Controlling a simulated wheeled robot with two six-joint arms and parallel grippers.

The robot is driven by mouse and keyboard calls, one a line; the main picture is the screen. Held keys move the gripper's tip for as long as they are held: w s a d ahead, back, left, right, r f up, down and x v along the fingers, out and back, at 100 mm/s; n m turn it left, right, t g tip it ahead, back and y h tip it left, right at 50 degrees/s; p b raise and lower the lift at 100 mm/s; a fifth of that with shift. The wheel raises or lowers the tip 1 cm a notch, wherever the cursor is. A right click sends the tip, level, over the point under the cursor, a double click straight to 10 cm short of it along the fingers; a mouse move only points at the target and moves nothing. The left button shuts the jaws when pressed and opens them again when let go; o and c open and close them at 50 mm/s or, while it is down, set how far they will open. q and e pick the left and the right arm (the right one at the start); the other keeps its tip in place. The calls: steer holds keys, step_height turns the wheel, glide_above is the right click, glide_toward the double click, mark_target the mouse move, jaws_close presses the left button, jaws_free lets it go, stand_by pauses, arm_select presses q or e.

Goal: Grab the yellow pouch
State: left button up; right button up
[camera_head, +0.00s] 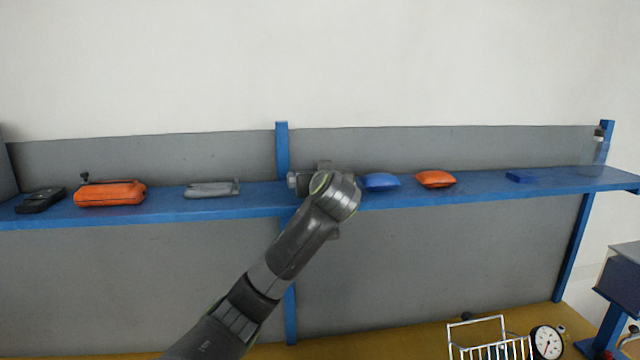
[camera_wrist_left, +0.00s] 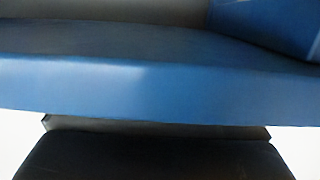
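I see no pouch that is clearly yellow in either view; part of the shelf is hidden behind my left arm. A small blue pouch (camera_head: 380,182) and a small orange pouch (camera_head: 435,179) lie on the blue shelf (camera_head: 480,190), right of my left wrist. My left arm reaches up from the bottom to the shelf's middle. Its gripper is mostly hidden behind the wrist in the head view. The left wrist view shows the shelf's front edge (camera_wrist_left: 150,88) close up and a dark part of mine below; no fingertips are clear. My right gripper is not in view.
On the shelf's left are a dark handheld device (camera_head: 40,200), an orange case (camera_head: 110,193) and a grey item (camera_head: 212,189). At right are a flat blue block (camera_head: 521,177) and a clear bottle (camera_head: 598,150). A white wire basket (camera_head: 490,345) and dial gauge (camera_head: 547,342) sit below.

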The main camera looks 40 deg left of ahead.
arm_select(q)
steer(key=c, duration=0.8)
steer(key=shift+r, duration=0.15)
